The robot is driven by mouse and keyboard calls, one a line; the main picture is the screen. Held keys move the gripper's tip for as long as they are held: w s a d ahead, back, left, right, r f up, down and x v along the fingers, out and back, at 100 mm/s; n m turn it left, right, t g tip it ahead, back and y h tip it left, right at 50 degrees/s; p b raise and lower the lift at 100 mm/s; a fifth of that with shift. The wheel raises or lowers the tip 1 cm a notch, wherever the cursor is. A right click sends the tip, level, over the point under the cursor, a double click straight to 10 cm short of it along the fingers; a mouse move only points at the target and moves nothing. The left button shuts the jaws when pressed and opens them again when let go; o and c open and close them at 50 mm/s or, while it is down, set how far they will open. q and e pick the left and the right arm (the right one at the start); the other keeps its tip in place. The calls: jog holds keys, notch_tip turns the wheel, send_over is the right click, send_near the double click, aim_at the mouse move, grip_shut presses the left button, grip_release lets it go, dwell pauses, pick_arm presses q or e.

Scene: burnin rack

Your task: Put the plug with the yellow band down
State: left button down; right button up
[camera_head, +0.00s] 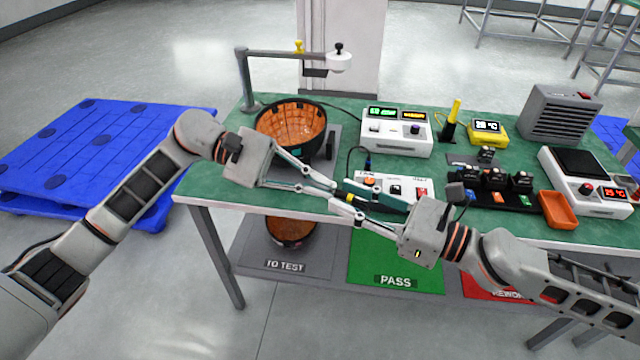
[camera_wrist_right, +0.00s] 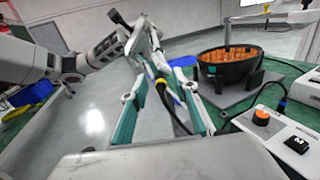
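The plug with the yellow band (camera_wrist_right: 161,81) shows in the right wrist view as a dark piece with a yellow ring, at the tips of my left gripper (camera_wrist_right: 158,68). In the head view my left gripper (camera_head: 334,187) comes in from the left above the table's front edge, its fingers converging on the plug, which is mostly hidden there. My right gripper (camera_head: 338,194) faces it from the right. The right wrist view shows its teal-padded fingers (camera_wrist_right: 160,112) apart, with the plug and its dark cable between them, seemingly not clamped.
A black round fixture with an orange interior (camera_head: 262,126) stands behind the left gripper. A white box with a knob (camera_head: 376,186) lies just behind the right gripper. Black modules (camera_head: 493,178) and an orange tray (camera_head: 558,209) occupy the right. A green PASS mat (camera_head: 385,262) lies below.

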jog(key=v, duration=1.2)
notch_tip(320, 180, down, 18)
jog(key=a+n+t+h, duration=0.1)
jog(key=n+t+h, duration=0.3)
jog(key=n, duration=1.2)
pick_arm(q)
jog(key=shift+s+a+f, duration=0.1)
jog(key=shift+a+f, duration=0.05)
jog(key=shift+a, duration=0.1)
jog(key=s+a+f+n+t+y, duration=0.1)
jog(key=a+n+t, duration=0.3)
jog(key=a, duration=0.6)
jog(key=s+a+f+n+t+y, duration=0.1)
jog(key=s+a+n+t, duration=0.3)
jog(key=a+t, duration=0.3)
jog(key=a+n, duration=0.1)
jog(key=a, duration=0.3)
jog(key=shift+f, duration=0.25)
pick_arm(e)
jog(key=s+d+f+n+h, duration=0.2)
jog(key=s+f+n+h, duration=0.1)
jog(key=f, duration=0.3)
jog(key=s+d+f+n+g+h, duration=0.1)
jog(key=s+d+f+n+h, duration=0.2)
jog(key=f+n, duration=0.2)
jog(key=s+d+f+n+h, duration=0.3)
jog(key=f, duration=0.3)
jog(key=shift+s+f+n+g, duration=0.25)
jog(key=shift+f+n+g, duration=0.05)
jog(key=shift+f+n, duration=0.1)
